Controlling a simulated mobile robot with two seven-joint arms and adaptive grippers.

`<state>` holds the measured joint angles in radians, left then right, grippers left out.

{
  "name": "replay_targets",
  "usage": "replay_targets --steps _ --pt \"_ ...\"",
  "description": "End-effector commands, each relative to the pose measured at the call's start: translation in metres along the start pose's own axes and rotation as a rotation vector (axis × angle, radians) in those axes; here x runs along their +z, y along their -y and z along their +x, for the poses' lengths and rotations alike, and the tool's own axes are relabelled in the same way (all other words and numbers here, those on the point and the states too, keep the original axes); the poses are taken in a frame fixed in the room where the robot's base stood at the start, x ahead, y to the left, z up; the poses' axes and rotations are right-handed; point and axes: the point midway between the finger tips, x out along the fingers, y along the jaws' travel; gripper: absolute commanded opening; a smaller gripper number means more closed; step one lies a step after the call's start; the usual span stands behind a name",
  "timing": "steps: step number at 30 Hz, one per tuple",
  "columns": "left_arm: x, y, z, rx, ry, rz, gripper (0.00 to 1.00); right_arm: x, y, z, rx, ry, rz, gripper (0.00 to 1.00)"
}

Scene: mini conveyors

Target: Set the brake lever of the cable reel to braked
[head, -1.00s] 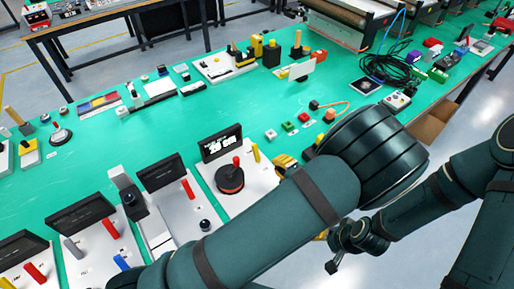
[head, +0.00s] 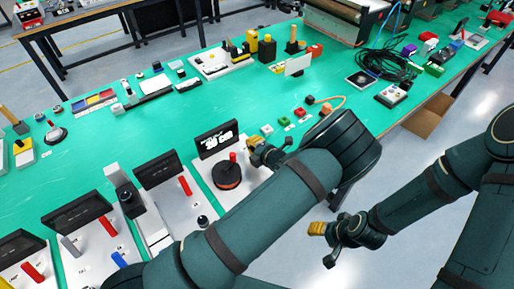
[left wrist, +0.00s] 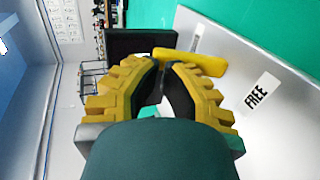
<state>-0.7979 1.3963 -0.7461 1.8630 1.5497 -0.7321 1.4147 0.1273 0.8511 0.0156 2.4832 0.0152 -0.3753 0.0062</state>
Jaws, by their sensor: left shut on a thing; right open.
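The cable reel is a dark drum (head: 227,174) with a red knob on a white panel, with a black display (head: 217,139) reading about 20 cm behind it. Its brake lever (left wrist: 195,61) is a yellow bar at the fingertips in the left wrist view, beside a FREE label (left wrist: 257,97). My left gripper (head: 254,146) is shut on the lever at the panel's right side and hides most of it in the head view. My right gripper (head: 318,229) is open and empty, off the table's front edge.
More panels with black displays stand to the left, with a red lever (head: 184,185) on the nearest one. Small coloured blocks (head: 284,121) sit right of the reel.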

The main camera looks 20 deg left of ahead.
Motion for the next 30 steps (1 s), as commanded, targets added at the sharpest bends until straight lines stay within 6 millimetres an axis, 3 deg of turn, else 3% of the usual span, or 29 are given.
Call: replay_targets --steps 11,19,30 --pt "0.000 0.000 0.002 -0.005 -0.001 -0.001 0.00 0.000 0.000 0.001 0.000 0.000 0.000 0.54" --pt "-0.001 -0.001 0.017 -0.107 -0.005 -0.005 0.00 0.004 -0.003 0.008 -0.001 0.007 -0.002 0.54" --pt "-0.002 -0.002 0.021 -0.164 -0.003 0.001 0.00 0.004 -0.003 0.008 -0.001 0.008 -0.002 0.54"
